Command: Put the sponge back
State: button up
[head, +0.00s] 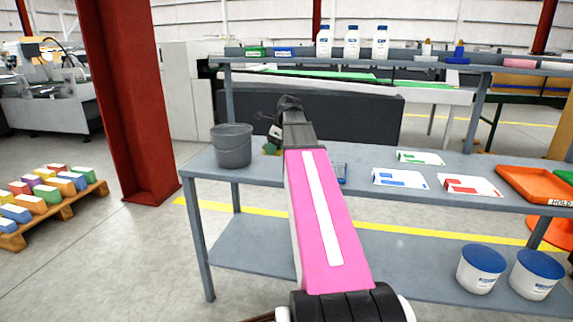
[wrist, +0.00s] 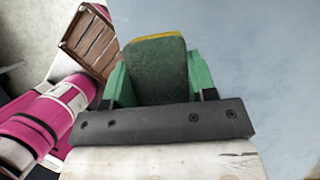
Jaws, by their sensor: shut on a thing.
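The sponge (wrist: 155,70) is dark green with a yellow edge. In the wrist view it sits between the green fingers of my gripper (wrist: 157,82), which is shut on it. In the head view a small green and yellow bit of the sponge (head: 270,149) shows just left of my pink arm, close to the right side of the grey bucket (head: 232,148). The arm hides most of the gripper there. I cannot tell whether the sponge touches the bench top (head: 255,175).
Blue, green and red labelled cards (head: 400,179) and an orange tray (head: 535,184) lie on the bench to the right. A small blue item (head: 341,173) lies just right of my arm. White bottles (head: 352,41) stand on the upper shelf. Blue-lidded tubs (head: 481,269) stand below.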

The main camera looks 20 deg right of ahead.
jog(key=d+f, duration=0.1)
jog(key=d, duration=0.1)
jog(key=d+f, duration=0.1)
jog(key=d, duration=0.1)
jog(key=d+f, duration=0.1)
jog(key=d, duration=0.1)
jog(key=shift+w+f, duration=0.2)
jog(key=shift+f, duration=2.1)
jog(key=o, duration=1)
jog(key=shift+f, duration=0.15)
jog(key=shift+c, duration=0.2)
jog(key=v, duration=1.2)
